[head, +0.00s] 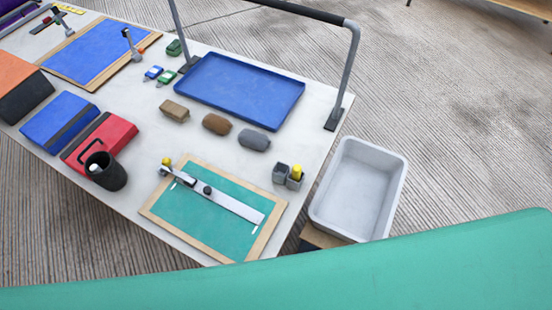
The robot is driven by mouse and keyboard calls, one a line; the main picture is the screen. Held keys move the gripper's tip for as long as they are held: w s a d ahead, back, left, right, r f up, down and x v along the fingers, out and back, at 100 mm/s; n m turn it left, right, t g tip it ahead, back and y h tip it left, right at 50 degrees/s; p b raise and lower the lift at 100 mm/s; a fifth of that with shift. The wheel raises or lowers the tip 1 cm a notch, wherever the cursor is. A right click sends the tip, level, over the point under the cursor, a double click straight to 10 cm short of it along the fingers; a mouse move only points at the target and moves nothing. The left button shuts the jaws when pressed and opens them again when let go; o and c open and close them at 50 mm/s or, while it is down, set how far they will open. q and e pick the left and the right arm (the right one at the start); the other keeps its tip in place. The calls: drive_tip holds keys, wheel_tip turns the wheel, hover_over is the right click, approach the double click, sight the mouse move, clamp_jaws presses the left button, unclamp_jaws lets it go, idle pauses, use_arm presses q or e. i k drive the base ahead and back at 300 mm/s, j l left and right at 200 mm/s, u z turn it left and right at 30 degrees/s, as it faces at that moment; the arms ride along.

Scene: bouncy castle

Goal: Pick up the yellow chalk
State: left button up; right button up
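One yellow piece (297,172) stands upright in a small grey two-part holder (281,173) near the table's right edge. The other yellow piece (167,161) is at the upper left corner of the green board (205,222), by the end of a pale bar lying across it. Both are too small for me to tell for sure which is chalk. Neither of my grippers is in view.
The white table (150,140) also bears a blue tray (240,88), several blocks, a black cup (106,172) and a red case (118,132). A grey rail (353,60) rises behind the tray. A pale bin (360,188) stands at right. A smooth green surface (400,275) fills the foreground.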

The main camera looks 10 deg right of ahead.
sight(297, 170)
drive_tip(key=l+z, duration=0.2)
drive_tip(key=l, duration=0.15)
drive_tip(key=k+j, duration=0.1)
drive_tip(key=j, duration=0.25)
drive_tip(key=k+j, duration=0.15)
drive_tip(key=j, duration=0.2)
drive_tip(key=k+j+z, duration=0.1)
drive_tip(key=j, duration=0.3)
drive_tip(key=k+j, duration=0.15)
drive_tip(key=j, duration=0.2)
